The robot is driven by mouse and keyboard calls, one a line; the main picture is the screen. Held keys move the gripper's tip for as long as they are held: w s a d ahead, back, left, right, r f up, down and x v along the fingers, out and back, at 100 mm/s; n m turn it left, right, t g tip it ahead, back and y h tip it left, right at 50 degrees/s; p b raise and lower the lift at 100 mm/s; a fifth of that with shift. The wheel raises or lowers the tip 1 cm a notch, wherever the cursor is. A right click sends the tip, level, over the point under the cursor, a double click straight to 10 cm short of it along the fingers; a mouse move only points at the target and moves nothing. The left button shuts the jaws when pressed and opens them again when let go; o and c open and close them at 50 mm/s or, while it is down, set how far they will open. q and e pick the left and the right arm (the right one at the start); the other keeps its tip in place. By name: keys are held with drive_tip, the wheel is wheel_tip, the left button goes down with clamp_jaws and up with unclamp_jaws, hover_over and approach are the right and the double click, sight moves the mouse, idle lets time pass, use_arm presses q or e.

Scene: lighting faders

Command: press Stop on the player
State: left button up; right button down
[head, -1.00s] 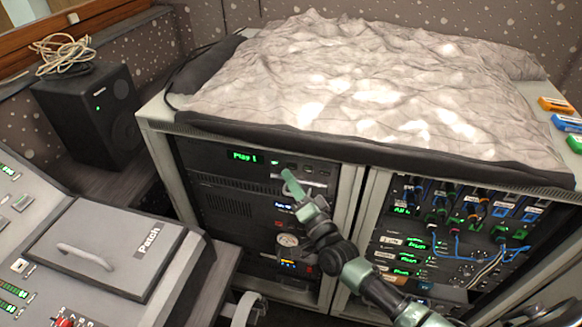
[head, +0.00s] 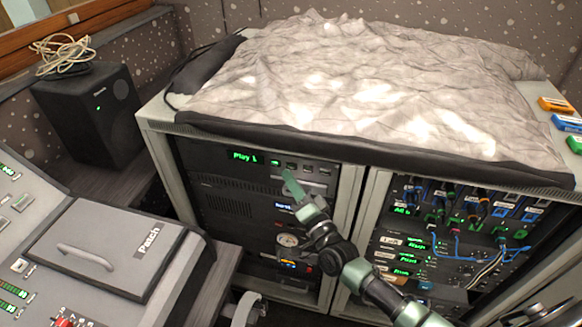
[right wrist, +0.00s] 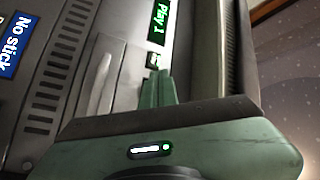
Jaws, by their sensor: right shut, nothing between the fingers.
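The player (head: 218,157) is the top dark unit in the left rack. Its green display (head: 244,157) reads "Play 1" and also shows in the right wrist view (right wrist: 160,22). A row of small buttons (head: 307,167) runs right of the display; the leftmost is lit green (head: 275,162). Their labels are too small to read. My right gripper (head: 289,177) is shut and empty, its tips just below the button row. In the right wrist view its fingers (right wrist: 158,88) are close to the panel and hide part of the row. Contact cannot be told. My left gripper is not in view.
A crumpled grey cloth (head: 370,80) covers the rack top. The right rack (head: 440,245) holds patched cables. A console with a "Patch" lid (head: 110,245) stands at left, with a black speaker (head: 88,112) behind it. Coloured boxes (head: 556,104) lie at far right.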

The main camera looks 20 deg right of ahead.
idle(0.5)
drive_tip(key=shift+w+d, duration=0.2)
drive_tip(key=shift+w, duration=0.15)
drive_tip(key=shift+w+d+b, duration=0.2)
drive_tip(key=shift+w+b, duration=0.1)
drive_tip(key=shift+b, duration=0.1)
idle(0.7)
drive_tip(key=shift+s, duration=0.15)
drive_tip(key=shift+s+a+p, duration=0.4)
drive_tip(key=shift+s, duration=0.1)
drive_tip(key=s+a, duration=0.1)
drive_tip(key=s+a+p, duration=0.1)
drive_tip(key=s+p, duration=0.1)
drive_tip(key=s, duration=0.1)
drive_tip(key=shift+s+a, duration=0.1)
drive_tip(key=shift+a, duration=0.3)
